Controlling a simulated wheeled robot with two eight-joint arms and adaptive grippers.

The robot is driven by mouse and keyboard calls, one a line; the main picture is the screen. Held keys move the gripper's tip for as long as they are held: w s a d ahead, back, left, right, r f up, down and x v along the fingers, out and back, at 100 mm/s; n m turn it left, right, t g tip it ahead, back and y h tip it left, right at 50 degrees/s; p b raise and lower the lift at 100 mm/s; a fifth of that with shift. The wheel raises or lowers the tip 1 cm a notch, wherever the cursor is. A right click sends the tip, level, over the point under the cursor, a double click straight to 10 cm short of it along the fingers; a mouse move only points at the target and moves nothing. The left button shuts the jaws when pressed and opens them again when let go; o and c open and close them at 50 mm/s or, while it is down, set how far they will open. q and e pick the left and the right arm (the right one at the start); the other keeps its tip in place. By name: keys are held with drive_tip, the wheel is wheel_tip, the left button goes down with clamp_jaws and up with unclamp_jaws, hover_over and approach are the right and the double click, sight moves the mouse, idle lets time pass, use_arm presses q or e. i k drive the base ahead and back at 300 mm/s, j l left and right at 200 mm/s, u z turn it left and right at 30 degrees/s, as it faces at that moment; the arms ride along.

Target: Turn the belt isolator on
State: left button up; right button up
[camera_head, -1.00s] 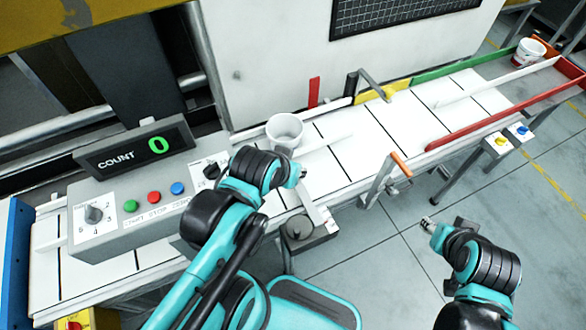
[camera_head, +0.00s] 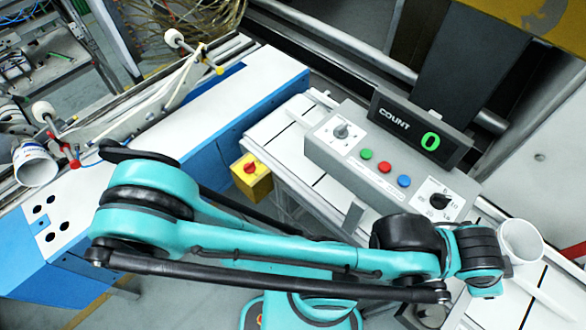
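A yellow box with a red rotary knob, which looks like the belt isolator (camera_head: 250,169), is mounted low beside the conveyor, left of the control panel. The knob's exact setting is too small to read. My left arm crosses the view below it. My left gripper (camera_head: 508,268) is at the far right, beside a white cup on the belt and well away from the yellow box. Its fingers are mostly hidden behind the wrist, so their opening does not show. My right gripper is out of view.
The control panel (camera_head: 375,165) has a selector knob, green, red and blue buttons and a black dial. The display (camera_head: 415,130) reads COUNT 0. A white cup (camera_head: 521,240) stands on the belt. A blue-and-white machine (camera_head: 200,125) fills the left side.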

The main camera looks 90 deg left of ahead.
sight(249, 167)
drive_tip(key=k+l+u, duration=0.1)
drive_tip(key=k+u, duration=0.15)
drive_tip(key=u, duration=0.15)
drive_tip(key=k+u, duration=0.4)
drive_tip(key=i+u, duration=0.1)
drive_tip(key=u, duration=2.25)
